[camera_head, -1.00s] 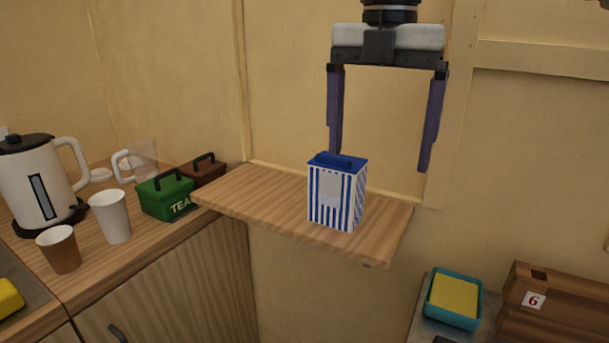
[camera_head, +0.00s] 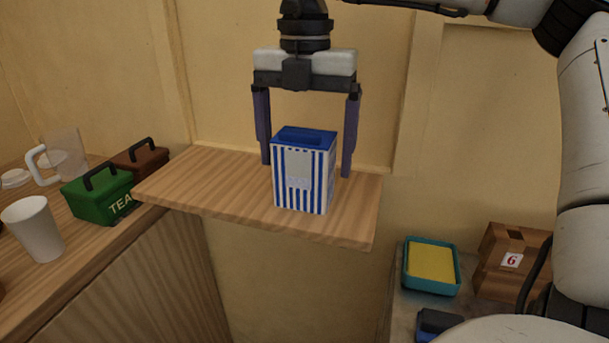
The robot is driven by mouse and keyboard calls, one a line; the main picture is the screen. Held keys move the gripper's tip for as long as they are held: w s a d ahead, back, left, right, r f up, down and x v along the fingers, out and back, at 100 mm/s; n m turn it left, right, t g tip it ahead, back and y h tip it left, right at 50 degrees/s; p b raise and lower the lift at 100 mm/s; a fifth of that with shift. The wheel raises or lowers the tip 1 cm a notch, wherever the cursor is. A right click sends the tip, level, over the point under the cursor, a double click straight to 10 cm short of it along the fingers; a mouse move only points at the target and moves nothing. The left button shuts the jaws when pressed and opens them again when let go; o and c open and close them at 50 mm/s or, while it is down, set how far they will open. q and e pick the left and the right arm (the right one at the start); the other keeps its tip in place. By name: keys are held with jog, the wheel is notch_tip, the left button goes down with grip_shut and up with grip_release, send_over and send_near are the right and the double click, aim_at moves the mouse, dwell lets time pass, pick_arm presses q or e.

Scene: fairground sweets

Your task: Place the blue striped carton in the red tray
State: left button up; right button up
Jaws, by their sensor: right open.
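The blue striped carton (camera_head: 305,178) stands upright on a wooden wall shelf (camera_head: 225,203), with a blue top and blue and white stripes. My right gripper (camera_head: 306,170) points down with its fingers spread apart. No red tray shows in this view. My left gripper is not in view.
A green TEA box (camera_head: 98,199), a brown box (camera_head: 140,158), a white cup (camera_head: 33,228) and a clear jug (camera_head: 66,156) stand on the left counter. At lower right are a teal tray (camera_head: 428,287) with a yellow block and a brown box marked 6 (camera_head: 512,262).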

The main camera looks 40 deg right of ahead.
jog(key=shift+f, duration=0.9)
jog(key=shift+c, duration=0.4)
jog(key=c, duration=1.1)
jog(key=shift+c, duration=0.4)
jog(key=shift+r, duration=0.15)
